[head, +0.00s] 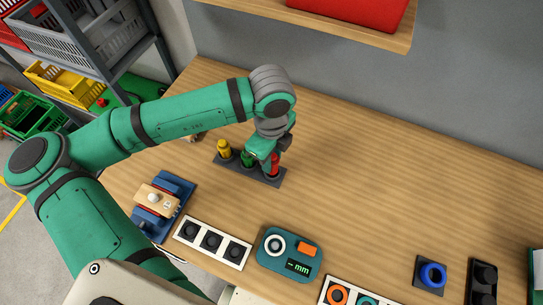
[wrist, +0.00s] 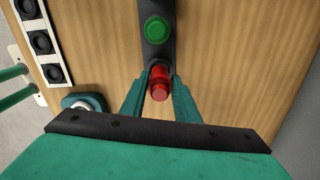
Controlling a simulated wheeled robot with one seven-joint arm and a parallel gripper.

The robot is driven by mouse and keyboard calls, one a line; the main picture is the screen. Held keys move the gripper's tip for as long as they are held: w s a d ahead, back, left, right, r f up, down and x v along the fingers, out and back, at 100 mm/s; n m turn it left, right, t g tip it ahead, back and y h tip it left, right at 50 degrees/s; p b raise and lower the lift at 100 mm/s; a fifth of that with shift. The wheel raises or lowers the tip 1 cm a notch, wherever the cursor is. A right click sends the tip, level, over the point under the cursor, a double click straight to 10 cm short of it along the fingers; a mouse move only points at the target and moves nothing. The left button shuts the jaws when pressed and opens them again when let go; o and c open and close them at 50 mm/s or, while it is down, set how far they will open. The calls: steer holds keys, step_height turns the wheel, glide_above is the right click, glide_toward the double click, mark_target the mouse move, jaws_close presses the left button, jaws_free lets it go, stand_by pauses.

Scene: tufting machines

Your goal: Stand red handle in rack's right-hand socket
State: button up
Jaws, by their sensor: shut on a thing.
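The dark rack (head: 234,166) lies on the wooden bench. A yellow handle (head: 223,149) stands at its left end and a green handle (head: 247,158) at its middle, partly hidden by my gripper. The red handle (head: 275,164) is upright at the rack's right-hand end. My gripper (head: 270,156) is shut on it. In the wrist view the red handle (wrist: 160,85) sits between my two fingers (wrist: 159,88), over the rack's near end, with the green handle (wrist: 155,29) beyond. The socket under the red handle is hidden, so I cannot tell how deep it sits.
A blue fixture (head: 177,190), a white strip with black sockets (head: 211,242) and a teal gauge (head: 289,254) lie in front of the rack. A blue ring on a dark base (head: 432,275) is at the right. The bench right of the rack is clear.

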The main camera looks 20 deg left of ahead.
steer(key=shift+f, duration=1.15)
stand_by(1.0)
steer(key=o, duration=1.5)
steer(key=shift+c, duration=0.2)
steer(key=shift+r, duration=3.5)
